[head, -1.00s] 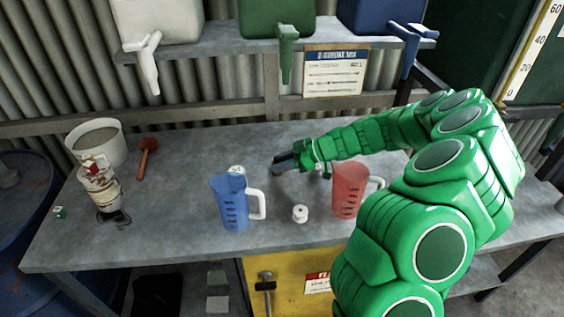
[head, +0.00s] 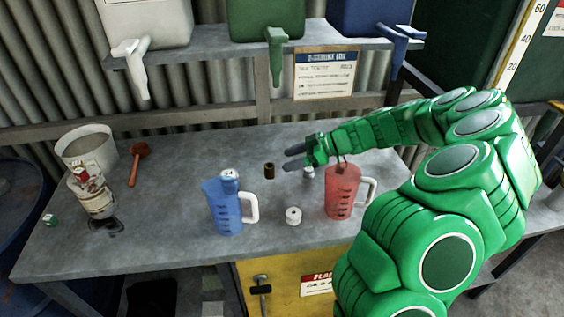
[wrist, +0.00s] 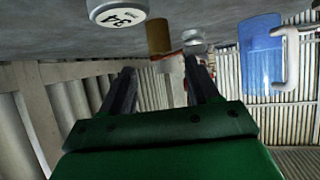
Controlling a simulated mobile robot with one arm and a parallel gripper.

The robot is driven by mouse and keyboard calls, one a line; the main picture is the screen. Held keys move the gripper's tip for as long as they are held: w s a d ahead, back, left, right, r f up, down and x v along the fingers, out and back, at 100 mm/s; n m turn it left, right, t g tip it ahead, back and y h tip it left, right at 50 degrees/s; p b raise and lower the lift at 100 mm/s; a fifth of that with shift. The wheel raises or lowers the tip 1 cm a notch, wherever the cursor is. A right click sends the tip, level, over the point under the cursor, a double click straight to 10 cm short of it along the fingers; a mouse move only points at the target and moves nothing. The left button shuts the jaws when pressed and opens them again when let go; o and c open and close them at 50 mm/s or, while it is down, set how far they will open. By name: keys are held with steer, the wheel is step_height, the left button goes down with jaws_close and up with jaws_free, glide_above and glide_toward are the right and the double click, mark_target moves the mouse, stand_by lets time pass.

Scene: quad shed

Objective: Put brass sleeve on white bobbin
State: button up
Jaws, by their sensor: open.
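The brass sleeve (head: 269,171) is a small brown-gold upright cylinder on the grey bench, just left of my gripper's fingertips. The white bobbin (head: 293,215) stands on the bench nearer the front edge, between the blue and red jugs, with a hole in its top. My gripper (head: 288,158) is open and empty, its fingers pointing left. In the wrist view the sleeve (wrist: 158,37) shows beyond the open fingertips (wrist: 158,66), roughly in line with the gap between them. The bobbin cannot be made out in the wrist view.
A blue jug (head: 224,207) stands left of the bobbin, with a small can (head: 229,174) behind it. A red jug (head: 341,192) stands to the right. A small white-topped item (head: 308,172) sits under my gripper; a numbered white top (wrist: 118,12) shows in the wrist view.

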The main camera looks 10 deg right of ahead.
steer(key=shift+o, duration=0.5)
steer(key=shift+s+d+r, duration=0.15)
steer(key=shift+d+r, duration=0.2)
steer(key=shift+d, duration=0.1)
